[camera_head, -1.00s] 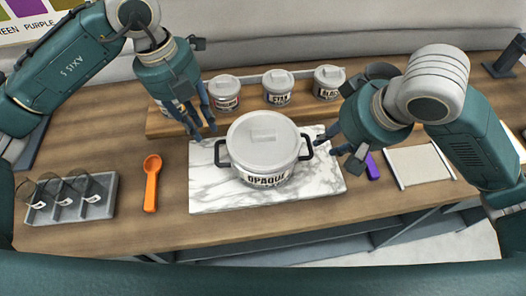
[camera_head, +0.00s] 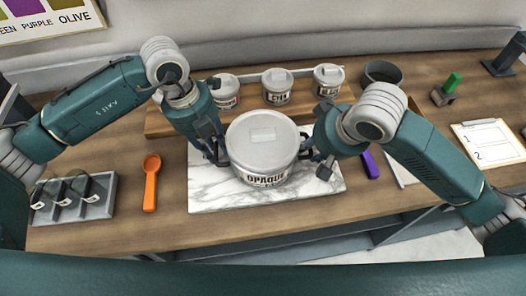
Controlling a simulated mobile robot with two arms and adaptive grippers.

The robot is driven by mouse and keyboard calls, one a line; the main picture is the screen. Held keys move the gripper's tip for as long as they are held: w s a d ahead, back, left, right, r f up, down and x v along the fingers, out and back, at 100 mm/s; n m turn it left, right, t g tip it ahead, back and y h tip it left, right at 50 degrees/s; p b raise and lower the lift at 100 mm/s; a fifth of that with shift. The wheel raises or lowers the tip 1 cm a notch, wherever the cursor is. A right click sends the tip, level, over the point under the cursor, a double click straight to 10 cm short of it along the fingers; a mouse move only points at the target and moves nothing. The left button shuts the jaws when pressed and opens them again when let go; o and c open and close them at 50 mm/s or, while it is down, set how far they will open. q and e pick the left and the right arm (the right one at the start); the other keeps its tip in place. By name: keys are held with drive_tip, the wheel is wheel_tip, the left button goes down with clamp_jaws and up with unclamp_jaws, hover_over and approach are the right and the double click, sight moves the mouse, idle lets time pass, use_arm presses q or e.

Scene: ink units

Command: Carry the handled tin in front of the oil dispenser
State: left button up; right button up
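The handled tin (camera_head: 262,158) is a large white-grey lidded pot labelled OPAQUE, with a dark handle on each side. It stands upright on a white marble slab (camera_head: 225,198). My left gripper (camera_head: 217,153) is at its left handle, and the fingers hide most of that handle. My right gripper (camera_head: 314,155) is at its right handle, which is partly covered. Whether either set of fingers is closed on a handle cannot be made out. I cannot identify an oil dispenser for certain.
Several small lidded tins (camera_head: 277,88) stand on a wooden riser behind. An orange spoon (camera_head: 151,183) and a grey tray (camera_head: 92,207) lie left. A purple item (camera_head: 371,165), clipboard (camera_head: 490,141), green-topped block (camera_head: 452,83), dark bowl (camera_head: 381,72) and dark stand (camera_head: 504,60) are right.

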use_arm(q)
drive_tip(key=shift+c, duration=0.5)
use_arm(e)
drive_tip(key=shift+c, duration=0.5)
use_arm(q)
clamp_jaws()
use_arm(e)
clamp_jaws()
